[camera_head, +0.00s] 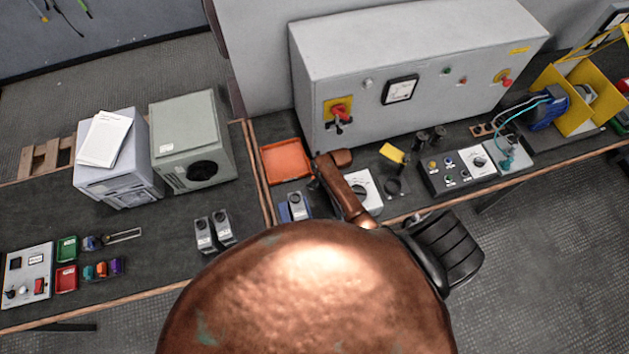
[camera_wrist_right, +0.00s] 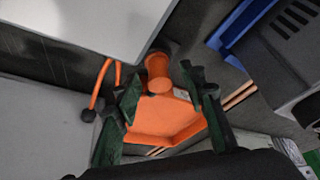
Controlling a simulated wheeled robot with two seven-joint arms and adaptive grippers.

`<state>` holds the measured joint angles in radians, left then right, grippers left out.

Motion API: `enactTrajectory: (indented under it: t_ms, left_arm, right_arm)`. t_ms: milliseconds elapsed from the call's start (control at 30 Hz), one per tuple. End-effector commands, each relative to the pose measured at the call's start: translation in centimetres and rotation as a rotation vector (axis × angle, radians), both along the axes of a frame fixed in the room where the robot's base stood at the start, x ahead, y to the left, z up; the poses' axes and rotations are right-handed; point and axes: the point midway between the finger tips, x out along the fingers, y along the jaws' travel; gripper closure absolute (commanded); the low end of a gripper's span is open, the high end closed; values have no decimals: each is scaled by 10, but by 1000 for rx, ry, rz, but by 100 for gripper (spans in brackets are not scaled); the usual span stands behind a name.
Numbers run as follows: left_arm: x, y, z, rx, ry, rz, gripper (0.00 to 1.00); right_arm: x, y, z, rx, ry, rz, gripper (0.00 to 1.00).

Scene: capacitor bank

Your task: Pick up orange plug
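In the right wrist view, my right gripper (camera_wrist_right: 162,76) has its two green fingers spread apart. An orange cylindrical piece (camera_wrist_right: 158,65), which looks like a plug, shows between the fingertips, with gaps on both sides; its depth is unclear. A flat orange tray-like shape (camera_wrist_right: 160,118) lies below it. An orange cable (camera_wrist_right: 105,75) with a dark round end shows at left. In the head view, a small orange piece (camera_head: 101,269) stands among coloured plugs on the left bench. My left gripper is not in view.
An orange tray (camera_head: 286,160) lies beside the large grey control cabinet (camera_head: 425,65). Two box units (camera_head: 193,140) stand on the left bench. Switch boxes (camera_head: 450,172) and small parts crowd the right bench.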

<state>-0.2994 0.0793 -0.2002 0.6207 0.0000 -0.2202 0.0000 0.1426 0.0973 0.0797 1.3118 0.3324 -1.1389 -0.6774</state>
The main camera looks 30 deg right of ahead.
Motion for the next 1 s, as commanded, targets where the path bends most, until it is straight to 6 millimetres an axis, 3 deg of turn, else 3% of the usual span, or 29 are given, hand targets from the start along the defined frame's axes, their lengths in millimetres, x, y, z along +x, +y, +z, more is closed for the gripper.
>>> enactTrajectory:
  t_ms: [600, 1000]
  left_arm:
    - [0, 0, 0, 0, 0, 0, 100]
    - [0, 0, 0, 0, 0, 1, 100]
  right_arm:
    - [0, 0, 0, 0, 0, 0, 100]
    - [0, 0, 3, 0, -1, 0, 100]
